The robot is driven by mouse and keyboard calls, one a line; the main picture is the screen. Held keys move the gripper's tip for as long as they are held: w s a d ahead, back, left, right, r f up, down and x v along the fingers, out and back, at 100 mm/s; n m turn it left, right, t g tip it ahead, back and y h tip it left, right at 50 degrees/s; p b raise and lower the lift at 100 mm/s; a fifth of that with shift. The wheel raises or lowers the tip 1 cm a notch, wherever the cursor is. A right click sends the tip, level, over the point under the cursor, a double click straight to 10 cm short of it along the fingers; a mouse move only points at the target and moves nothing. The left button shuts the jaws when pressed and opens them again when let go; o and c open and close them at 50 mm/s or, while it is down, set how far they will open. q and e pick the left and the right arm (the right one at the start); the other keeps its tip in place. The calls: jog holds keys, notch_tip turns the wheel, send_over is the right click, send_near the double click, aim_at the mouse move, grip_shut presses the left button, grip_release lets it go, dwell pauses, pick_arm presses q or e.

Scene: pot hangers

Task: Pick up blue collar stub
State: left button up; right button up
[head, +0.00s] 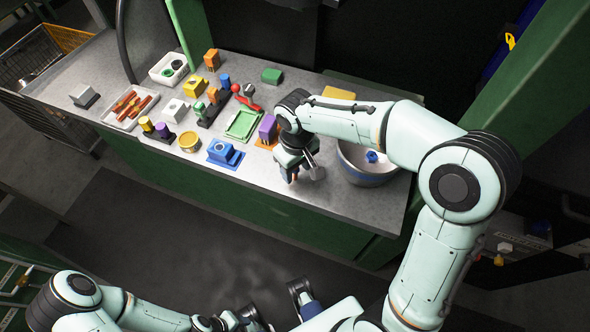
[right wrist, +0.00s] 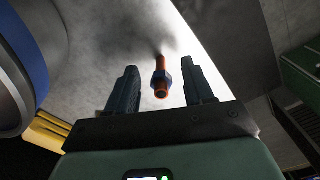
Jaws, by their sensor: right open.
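The blue collar stub (right wrist: 161,78) is an orange rod with a blue collar around it, seen in the right wrist view against the grey worktop. My right gripper (right wrist: 161,68) is open, with one finger on each side of the stub and a visible gap to both. In the head view my right gripper (head: 304,173) points down near the worktop's front edge, left of the bowl. A small orange bit (head: 294,178) shows by its fingers; the rest of the stub is hidden there. My left arm is at the bottom left, and its jaws are unclear.
A white bowl (head: 365,178) with a blue piece inside stands right of my right gripper; it also shows in the right wrist view (right wrist: 35,60). A purple block (head: 267,129), blue block (head: 225,154) and green tray (head: 243,124) lie to the left. The front strip is mostly clear.

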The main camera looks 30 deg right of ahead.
notch_tip(320, 180, down, 3)
jog(key=shift+r, duration=0.2)
grip_shut()
jog(key=shift+r, duration=0.1)
